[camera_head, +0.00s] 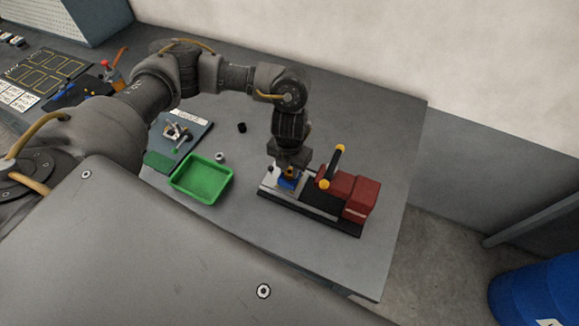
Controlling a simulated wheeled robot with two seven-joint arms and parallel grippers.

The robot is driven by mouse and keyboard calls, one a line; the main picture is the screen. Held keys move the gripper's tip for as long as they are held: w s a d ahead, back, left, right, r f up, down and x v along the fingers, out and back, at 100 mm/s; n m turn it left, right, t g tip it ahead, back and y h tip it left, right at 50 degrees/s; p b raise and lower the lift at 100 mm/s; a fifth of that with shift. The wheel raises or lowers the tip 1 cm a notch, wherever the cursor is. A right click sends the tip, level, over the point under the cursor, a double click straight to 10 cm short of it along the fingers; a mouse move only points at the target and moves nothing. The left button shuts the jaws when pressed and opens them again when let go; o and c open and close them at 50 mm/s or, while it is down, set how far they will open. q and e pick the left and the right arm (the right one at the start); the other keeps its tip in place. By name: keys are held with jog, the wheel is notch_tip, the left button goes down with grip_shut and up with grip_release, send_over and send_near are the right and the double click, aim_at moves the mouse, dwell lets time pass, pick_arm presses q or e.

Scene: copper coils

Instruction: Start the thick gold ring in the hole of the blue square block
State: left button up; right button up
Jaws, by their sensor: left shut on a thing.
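The blue square block (286,184) sits on the left end of a dark fixture on the table. My left gripper (289,172) points down right above the block. It is shut on the thick gold ring (290,172), of which only a small gold patch shows between the fingers. The ring is at the top of the block; I cannot tell whether it is in the hole or just over it, as the fingers hide the hole. My right gripper is not in view.
The fixture (318,205) carries a red unit (361,196) and a black handle with yellow ends (333,167). A green tray (222,190), a small metal part (220,157) and a black piece (241,127) lie to the left. The table's right side is clear.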

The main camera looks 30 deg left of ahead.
pick_arm(q)
jog(key=shift+f, duration=0.5)
dwell(1.0)
jog(key=o, duration=1.6)
jog(key=shift+r+p, duration=3.15)
jog(key=shift+r, duration=0.4)
jog(key=shift+f, duration=0.1)
